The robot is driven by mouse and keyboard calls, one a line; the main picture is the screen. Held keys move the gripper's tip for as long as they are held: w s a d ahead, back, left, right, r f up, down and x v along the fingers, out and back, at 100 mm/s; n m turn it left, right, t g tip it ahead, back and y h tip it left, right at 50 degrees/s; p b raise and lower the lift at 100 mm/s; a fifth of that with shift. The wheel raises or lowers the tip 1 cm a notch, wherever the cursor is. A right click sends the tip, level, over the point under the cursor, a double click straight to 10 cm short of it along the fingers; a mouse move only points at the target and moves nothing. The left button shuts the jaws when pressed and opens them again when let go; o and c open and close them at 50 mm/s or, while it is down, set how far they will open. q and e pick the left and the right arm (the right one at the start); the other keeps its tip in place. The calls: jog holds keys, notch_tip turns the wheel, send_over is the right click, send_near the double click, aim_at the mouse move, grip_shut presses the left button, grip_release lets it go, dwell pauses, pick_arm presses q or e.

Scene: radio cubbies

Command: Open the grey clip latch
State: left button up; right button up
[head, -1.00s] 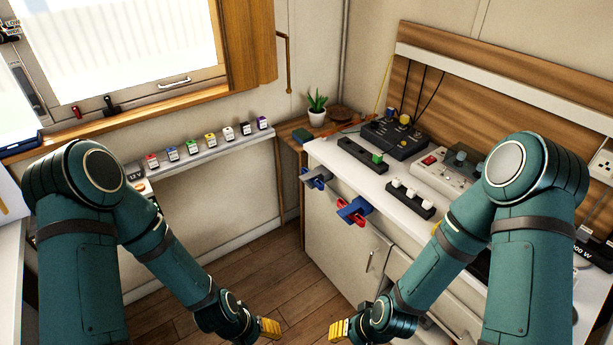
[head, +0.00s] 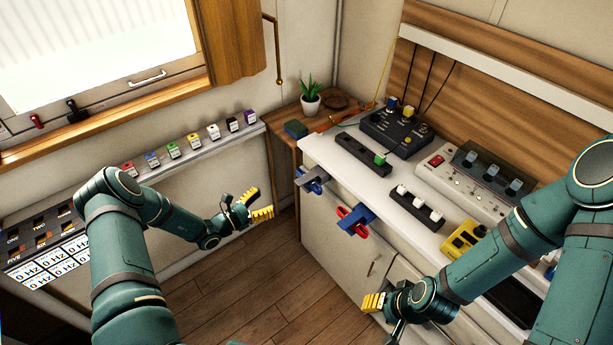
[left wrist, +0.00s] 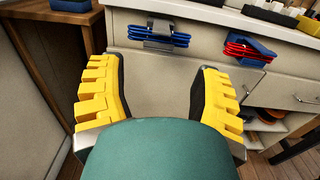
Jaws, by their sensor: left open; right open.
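My right gripper (head: 374,303) is open, low in front of the cabinet; only one yellow finger shows clearly.
The white counter (head: 322,150) carries a black strip, a switch box (head: 400,130) and a row of white knobs (head: 416,206). A wooden shelf with a potted plant (head: 311,98) stands in the corner. The floor between the cabinets is clear.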

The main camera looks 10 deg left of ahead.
aim_at(298, 182)
pick_arm(q)
jog(key=b+x, duration=0.1)
jog(key=x, duration=1.2)
jog(key=shift+w+d+b, duration=0.1)
jog(key=shift+d+b, duration=0.15)
jog(key=shift+b, duration=0.1)
grip_shut()
